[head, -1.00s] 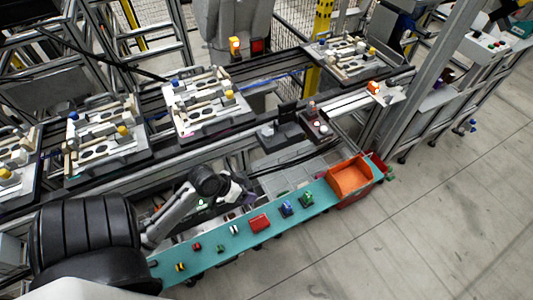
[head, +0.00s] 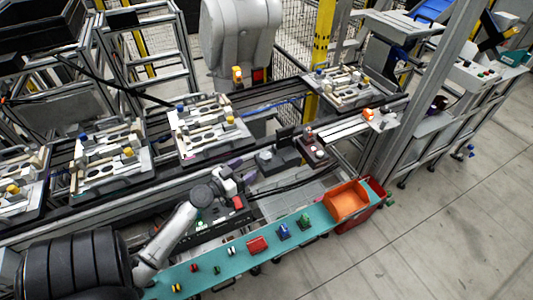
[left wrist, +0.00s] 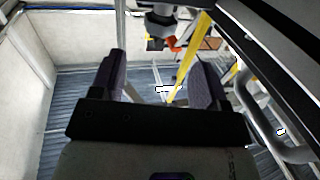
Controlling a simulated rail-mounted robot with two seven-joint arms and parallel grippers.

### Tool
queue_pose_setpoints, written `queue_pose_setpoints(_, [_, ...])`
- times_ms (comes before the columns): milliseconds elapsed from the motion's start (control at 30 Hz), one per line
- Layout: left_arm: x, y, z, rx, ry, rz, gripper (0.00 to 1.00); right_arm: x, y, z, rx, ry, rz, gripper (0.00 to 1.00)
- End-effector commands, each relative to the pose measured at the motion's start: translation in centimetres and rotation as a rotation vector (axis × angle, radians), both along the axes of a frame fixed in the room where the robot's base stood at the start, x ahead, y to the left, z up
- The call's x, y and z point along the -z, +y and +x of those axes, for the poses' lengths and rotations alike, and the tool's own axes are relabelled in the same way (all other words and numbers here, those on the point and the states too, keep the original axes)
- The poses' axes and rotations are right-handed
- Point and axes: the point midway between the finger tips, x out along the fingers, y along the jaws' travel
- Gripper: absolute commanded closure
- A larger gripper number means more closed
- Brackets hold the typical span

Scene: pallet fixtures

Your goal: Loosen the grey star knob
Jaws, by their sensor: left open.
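My left gripper (head: 243,170) is raised over the near side of the conveyor rail, beyond the teal shelf. In the left wrist view its two dark purple fingers (left wrist: 161,72) stand apart with nothing between them. The nearest pallet fixture (head: 212,125) sits on the rail behind and left of the gripper, apart from it. It carries pale parts, a yellow knob and a blue knob. I cannot make out a grey star knob on it or on the other fixtures; it is too small or hidden. My right gripper is not in view.
More pallet fixtures stand on the rail at left (head: 108,155) and far right (head: 345,82). The teal shelf (head: 215,282) holds small coloured parts and an orange bin (head: 347,200). A dark block (head: 278,158) stands right of the gripper.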

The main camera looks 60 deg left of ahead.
Motion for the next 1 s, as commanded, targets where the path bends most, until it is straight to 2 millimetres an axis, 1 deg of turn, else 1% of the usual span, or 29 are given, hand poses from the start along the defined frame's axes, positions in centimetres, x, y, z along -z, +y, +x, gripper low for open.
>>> queue_pose_setpoints(33, [-0.4,0.2,1.1,0.0,-0.003,-0.001,0.31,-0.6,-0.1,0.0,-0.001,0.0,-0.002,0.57])
queue_pose_setpoints(200, [-0.3,0.8,4.3,0.0,-0.002,-0.002,0.31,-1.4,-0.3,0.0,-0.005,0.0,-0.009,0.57])
queue_pose_setpoints(400, [-0.2,1.3,7.3,0.0,-0.002,-0.002,0.31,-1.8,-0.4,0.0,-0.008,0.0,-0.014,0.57])
queue_pose_setpoints(500, [-0.1,1.5,8.4,0.001,-0.001,-0.001,0.31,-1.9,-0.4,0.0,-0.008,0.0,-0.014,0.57])
queue_pose_setpoints(700, [0.0,1.8,9.6,0.001,0.001,-0.001,0.31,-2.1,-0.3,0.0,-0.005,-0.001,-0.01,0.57])
queue_pose_setpoints(1000, [0.0,1.8,9.9,0.001,0.001,0.0,0.31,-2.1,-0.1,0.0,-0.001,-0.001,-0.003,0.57])
